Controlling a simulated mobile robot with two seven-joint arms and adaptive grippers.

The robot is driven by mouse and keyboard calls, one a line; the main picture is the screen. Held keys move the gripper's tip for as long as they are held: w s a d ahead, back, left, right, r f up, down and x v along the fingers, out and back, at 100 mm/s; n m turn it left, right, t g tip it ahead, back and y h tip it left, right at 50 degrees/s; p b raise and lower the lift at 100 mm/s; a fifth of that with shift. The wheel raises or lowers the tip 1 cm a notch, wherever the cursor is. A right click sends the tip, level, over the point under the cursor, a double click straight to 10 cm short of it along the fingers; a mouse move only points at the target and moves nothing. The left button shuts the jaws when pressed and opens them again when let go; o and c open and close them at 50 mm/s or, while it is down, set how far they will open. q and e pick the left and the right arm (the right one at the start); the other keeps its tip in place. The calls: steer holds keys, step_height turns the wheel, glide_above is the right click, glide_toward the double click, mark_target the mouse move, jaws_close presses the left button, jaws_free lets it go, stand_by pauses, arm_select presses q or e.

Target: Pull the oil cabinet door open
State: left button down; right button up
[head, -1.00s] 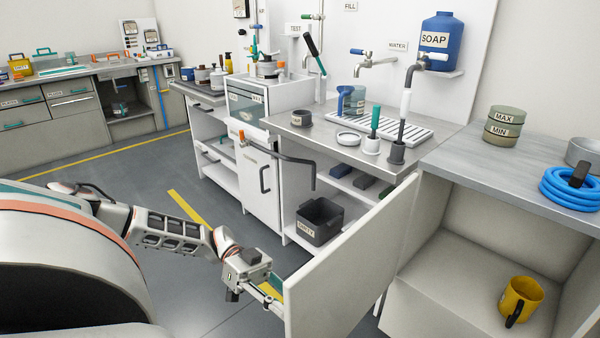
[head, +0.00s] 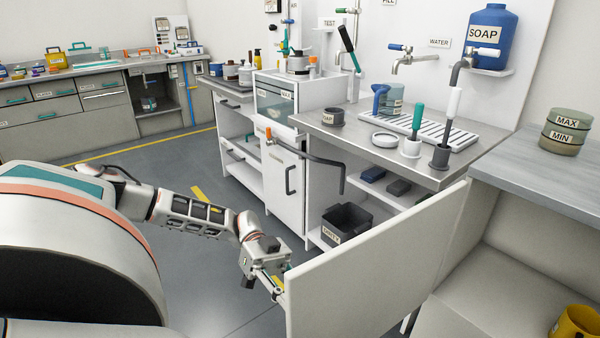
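The cabinet door (head: 375,265) is a plain white panel standing open in the foreground. It juts out leftward from the open cabinet at the right. My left gripper (head: 280,288) is at the door's free left edge, its fingers partly hidden by the panel. No handle shows on the visible face, and I cannot tell whether the fingers are closed on something behind it. The cabinet's inside (head: 455,312) is partly visible at the lower right. My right gripper is out of view.
A yellow mug (head: 577,322) is at the lower right in the cabinet. Behind the door stand the sink bench (head: 470,165) and a dark bin (head: 345,224) on its low shelf. A bent dark lever (head: 318,160) sticks out from the bench. Grey floor (head: 195,290) is open at the left.

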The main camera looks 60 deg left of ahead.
arm_select(q)
steer(key=c, duration=1.9)
jaws_free()
steer(key=shift+o, duration=0.9)
steer(key=shift+a, duration=0.1)
steer(key=a, duration=1.1)
steer(key=shift+a, duration=0.4)
steer(key=shift+r, duration=0.1)
